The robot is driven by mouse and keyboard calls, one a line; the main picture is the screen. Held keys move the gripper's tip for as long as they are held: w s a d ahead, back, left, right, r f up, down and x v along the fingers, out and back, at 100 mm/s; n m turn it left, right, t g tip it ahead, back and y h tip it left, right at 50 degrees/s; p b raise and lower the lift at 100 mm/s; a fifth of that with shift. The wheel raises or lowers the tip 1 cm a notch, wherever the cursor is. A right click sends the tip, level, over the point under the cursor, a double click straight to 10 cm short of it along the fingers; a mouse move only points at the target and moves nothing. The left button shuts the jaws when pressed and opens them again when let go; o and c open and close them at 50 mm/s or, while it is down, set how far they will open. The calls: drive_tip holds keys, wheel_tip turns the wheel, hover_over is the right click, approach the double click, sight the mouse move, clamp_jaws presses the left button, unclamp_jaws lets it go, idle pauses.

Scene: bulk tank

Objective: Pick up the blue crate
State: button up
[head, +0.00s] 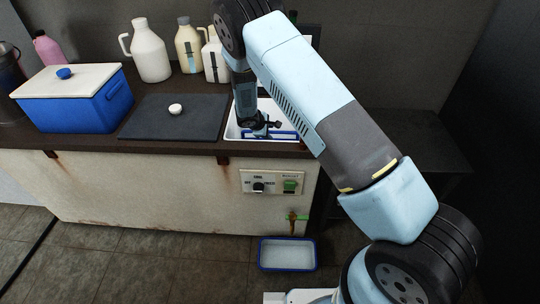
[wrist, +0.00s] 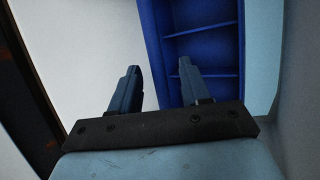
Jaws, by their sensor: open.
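The blue crate (wrist: 203,24) is a narrow open box with inner dividers, seen in the wrist view at the upper middle. In the head view it shows as a thin blue strip (head: 286,135) in a white tray or basin (head: 233,131) on the counter, partly hidden by my arm. My gripper (wrist: 158,80) is open and empty. In the wrist view its right finger overlaps the crate's inside and its left finger lies over the white surface outside, with the crate's left wall between. I cannot tell how far down the fingers reach. In the head view my gripper (head: 262,126) is at the tray.
A blue box with a white lid (head: 85,105) and a dark mat (head: 160,122) with a white knob (head: 175,109) lie left. Jugs (head: 150,52) stand behind. A control panel (head: 272,184) is on the counter front. A blue-rimmed tray (head: 287,267) sits on the floor.

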drive_tip(key=x, duration=0.4)
drive_tip(key=shift+c, duration=0.5)
clamp_jaws()
